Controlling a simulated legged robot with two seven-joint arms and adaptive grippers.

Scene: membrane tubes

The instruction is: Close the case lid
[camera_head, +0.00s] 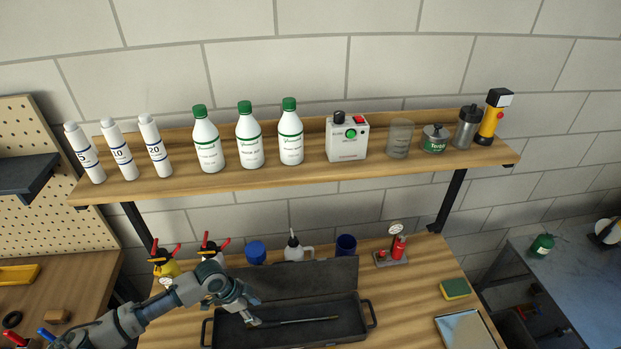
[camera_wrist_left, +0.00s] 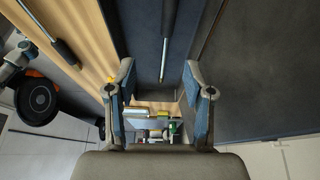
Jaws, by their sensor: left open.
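The dark case (camera_head: 345,306) lies on the wooden bench with its lid (camera_head: 320,275) standing open along the back side. My left gripper (camera_head: 252,322) is over the left part of the case. In the wrist view my left gripper (camera_wrist_left: 163,80) is open with nothing between its fingers. The lid (camera_wrist_left: 265,75) fills the right side there, and the case's handle (camera_wrist_left: 52,35) is at the left.
A gauge stand (camera_head: 391,258) and sponge (camera_head: 455,289) sit to the right. A shelf (camera_head: 300,170) with bottles hangs above.

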